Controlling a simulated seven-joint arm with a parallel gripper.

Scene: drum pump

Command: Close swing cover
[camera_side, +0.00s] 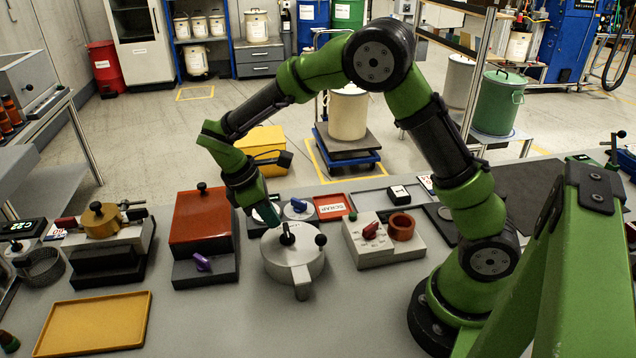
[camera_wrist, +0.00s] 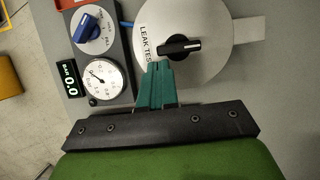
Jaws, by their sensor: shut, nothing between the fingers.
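A round pale grey disc-shaped lid (camera_side: 296,258), which appears to be the swing cover, sits in the middle of the bench. It has a black knob (camera_side: 287,236) on top, and a flat tab sticks out towards the front. In the wrist view the disc (camera_wrist: 212,25) carries the words "LEAK TEST" and the black knob (camera_wrist: 180,47). My gripper (camera_side: 270,214) is at the disc's back left. Its teal fingers (camera_wrist: 158,68) are together and empty, with their tips close to the knob. I cannot tell whether they touch it.
A dial gauge (camera_wrist: 104,78), a blue knob (camera_wrist: 92,29) and a 0.0 display (camera_wrist: 68,78) lie beside the disc. A red-brown box (camera_side: 202,215) stands left, a grey block with a red knob (camera_side: 384,245) right. A yellow tray (camera_side: 93,322) lies front left. Bench in front is clear.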

